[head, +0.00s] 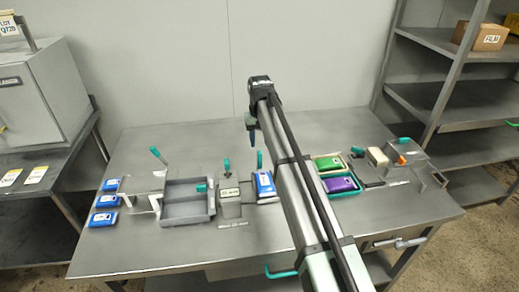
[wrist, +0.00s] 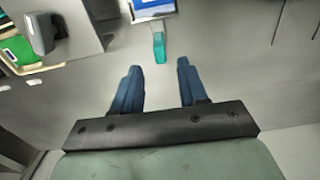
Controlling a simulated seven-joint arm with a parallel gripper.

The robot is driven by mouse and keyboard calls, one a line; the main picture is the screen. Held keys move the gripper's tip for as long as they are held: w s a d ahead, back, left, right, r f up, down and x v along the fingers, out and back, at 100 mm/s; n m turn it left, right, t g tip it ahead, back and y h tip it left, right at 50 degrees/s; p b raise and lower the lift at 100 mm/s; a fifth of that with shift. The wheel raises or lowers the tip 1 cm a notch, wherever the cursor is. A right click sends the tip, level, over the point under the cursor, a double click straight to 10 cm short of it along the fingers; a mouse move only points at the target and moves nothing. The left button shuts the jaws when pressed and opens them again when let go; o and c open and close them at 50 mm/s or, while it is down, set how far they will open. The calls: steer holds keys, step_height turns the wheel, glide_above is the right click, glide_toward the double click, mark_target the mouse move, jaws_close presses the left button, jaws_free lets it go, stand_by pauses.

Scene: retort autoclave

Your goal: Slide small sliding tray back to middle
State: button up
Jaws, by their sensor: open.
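A small tray (wrist: 152,17) holding a blue-and-white pack (wrist: 155,5) shows at the top of the wrist view, with a teal handle (wrist: 159,47) sticking out from it. In the head view the blue pack (head: 265,184) lies left of my arm, with the upright teal handle (head: 259,159) at its back end. I cannot tell for sure that this is the sliding tray of the task. My gripper (wrist: 156,68) is open and empty. Its blue fingers point at the handle, which lies just beyond the fingertips and between their lines. The tray's rails are hidden.
A grey bin (head: 187,222) and blue packs (head: 104,201) stand left. Green (head: 328,163) and purple (head: 340,184) packs lie in trays right of my arm. A grey block (wrist: 42,33) stands left in the wrist view. The table's back strip (head: 190,135) is clear.

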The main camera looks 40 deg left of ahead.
step_height(320, 180, up, 8)
steer(key=shift+f, duration=0.2)
stand_by(0.6)
